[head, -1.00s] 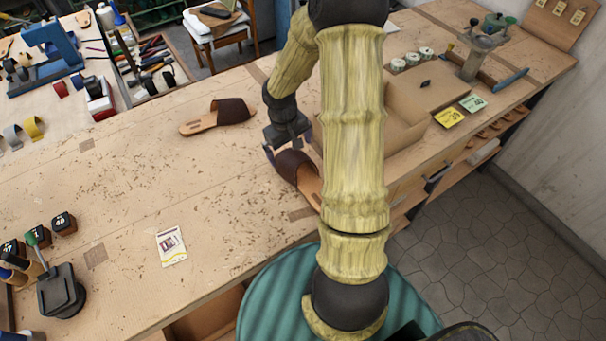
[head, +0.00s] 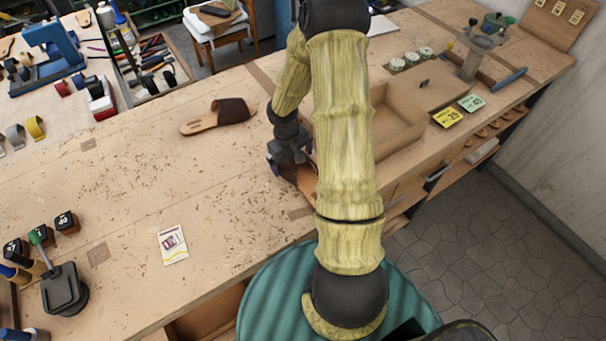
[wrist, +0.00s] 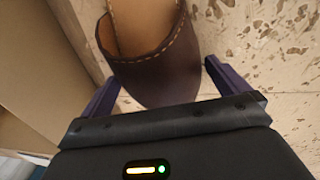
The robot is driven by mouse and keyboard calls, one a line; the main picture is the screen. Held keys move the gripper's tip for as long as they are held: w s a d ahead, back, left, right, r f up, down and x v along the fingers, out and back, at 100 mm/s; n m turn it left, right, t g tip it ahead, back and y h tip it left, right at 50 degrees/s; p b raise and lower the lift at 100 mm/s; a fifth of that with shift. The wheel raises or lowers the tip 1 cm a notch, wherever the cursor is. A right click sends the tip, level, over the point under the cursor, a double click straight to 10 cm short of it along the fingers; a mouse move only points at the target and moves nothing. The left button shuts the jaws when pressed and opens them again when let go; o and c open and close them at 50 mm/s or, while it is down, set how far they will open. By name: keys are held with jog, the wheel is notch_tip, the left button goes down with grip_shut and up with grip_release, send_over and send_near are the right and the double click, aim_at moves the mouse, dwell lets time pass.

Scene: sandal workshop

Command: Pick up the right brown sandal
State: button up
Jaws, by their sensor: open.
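One brown sandal (head: 306,182) lies on the workbench beneath my gripper, mostly hidden in the head view by the gripper and arm. In the wrist view its dark brown strap (wrist: 155,75), with light stitching, reaches between the two fingers. My gripper (wrist: 162,88) is open, with one finger on each side of the strap and a gap visible at both sides. In the head view the gripper (head: 288,168) is low over this sandal. Another brown sandal (head: 232,111) lies apart on the bench, farther left, its tan sole pointing left.
An open cardboard box (head: 396,135) stands just right of my gripper. Yellow (head: 448,116) and green (head: 472,103) cards lie beyond it. A small printed card (head: 172,244) lies at the near left. The bench (head: 190,185) between is largely clear.

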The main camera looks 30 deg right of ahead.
jog(key=c, duration=1)
jog(key=shift+r, duration=0.1)
jog(key=shift+c, duration=0.2)
notch_tip(320, 180, up, 10)
jog(key=shift+f+b, duration=0.1)
jog(key=shift+b, duration=0.3)
